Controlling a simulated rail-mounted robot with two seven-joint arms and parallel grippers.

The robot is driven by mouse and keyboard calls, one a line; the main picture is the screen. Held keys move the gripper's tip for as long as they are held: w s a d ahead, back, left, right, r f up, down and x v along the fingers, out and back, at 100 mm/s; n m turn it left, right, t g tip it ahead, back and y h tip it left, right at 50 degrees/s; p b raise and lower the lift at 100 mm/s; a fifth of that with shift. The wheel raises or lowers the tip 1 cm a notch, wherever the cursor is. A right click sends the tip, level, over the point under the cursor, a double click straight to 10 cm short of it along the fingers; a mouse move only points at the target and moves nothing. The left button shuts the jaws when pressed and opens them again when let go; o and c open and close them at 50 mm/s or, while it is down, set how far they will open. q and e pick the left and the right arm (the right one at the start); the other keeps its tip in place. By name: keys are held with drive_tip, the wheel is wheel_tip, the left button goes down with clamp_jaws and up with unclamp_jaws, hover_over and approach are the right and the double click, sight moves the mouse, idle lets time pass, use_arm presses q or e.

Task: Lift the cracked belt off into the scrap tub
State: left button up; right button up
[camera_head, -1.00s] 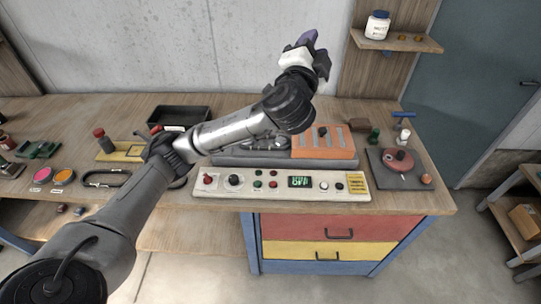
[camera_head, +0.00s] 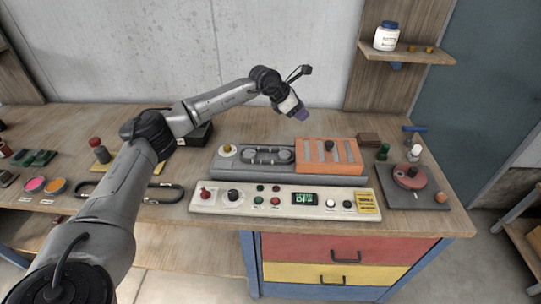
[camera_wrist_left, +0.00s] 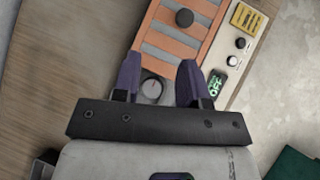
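A dark belt (camera_head: 267,149) lies as a loop around the pulleys on the grey machine bed; any crack is too small to see. A black open-topped box (camera_head: 204,136), which may be the scrap tub, stands behind the bed, partly hidden by my left arm. My left gripper (camera_head: 298,112) is raised above and behind the machine. Its purple fingers are spread and empty in the left wrist view (camera_wrist_left: 158,72). A grey round knob (camera_wrist_left: 152,88) shows beyond the gap between them, next to the orange slatted cover. My right gripper is out of view.
The orange slatted cover (camera_head: 327,154) is at the bed's right end. The control panel (camera_head: 283,200) in front has a lit display reading OFF. A black loop (camera_head: 163,193) lies left of the panel, partly behind my arm. A red round part (camera_head: 408,177) sits on a grey plate at right.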

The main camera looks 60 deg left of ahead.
use_arm(q)
drive_tip(key=s+a+f+m+g+y, duration=0.1)
drive_tip(key=s+a+f+g+y, duration=0.15)
drive_tip(key=s+g, duration=0.2)
drive_tip(key=m+g+b, duration=0.2)
drive_tip(key=g, duration=0.2)
hover_over(266, 161)
wheel_tip(266, 161, down, 11)
drive_tip(key=shift+r, duration=0.1)
drive_tip(key=shift+f+b, duration=0.3)
drive_tip(key=shift+f, duration=2.35)
clamp_jaws()
